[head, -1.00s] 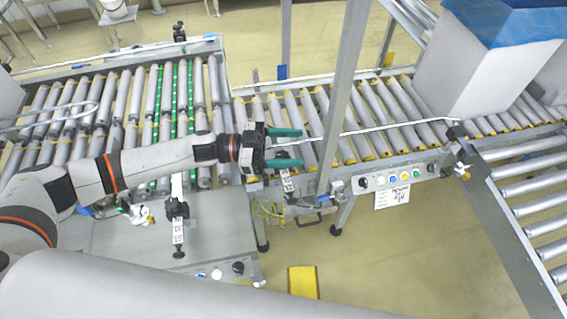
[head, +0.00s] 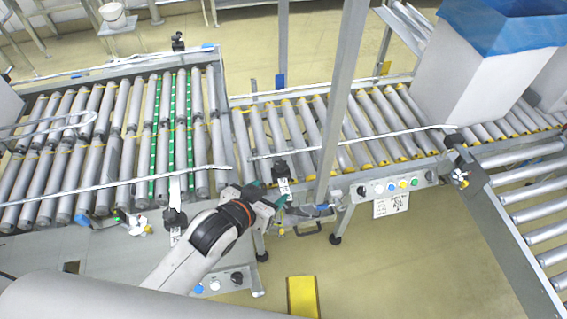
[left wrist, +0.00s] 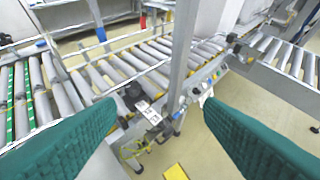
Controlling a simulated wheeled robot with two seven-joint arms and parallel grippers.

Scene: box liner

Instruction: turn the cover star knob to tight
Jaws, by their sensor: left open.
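My left gripper (head: 270,193) is open and empty at the front side of the middle conveyor. Its teal fingers stand wide apart in the left wrist view (left wrist: 158,107). A black clamp-like fitting with a white label (head: 281,170) sits on the conveyor rail just beyond the fingers. In the left wrist view this black fitting (left wrist: 134,95) shows between the fingers and farther off, apart from both. Similar black fittings stand at the left conveyor's front (head: 175,217) and back (head: 178,42). I cannot tell which part is the cover star knob or how tight it is.
A grey upright post (head: 340,105) rises right of the gripper. A button panel (head: 392,187) with a paper sheet is on the conveyor's front. A large box with blue liner (head: 480,70) stands at the right. The floor in front is clear around a yellow mat (head: 302,296).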

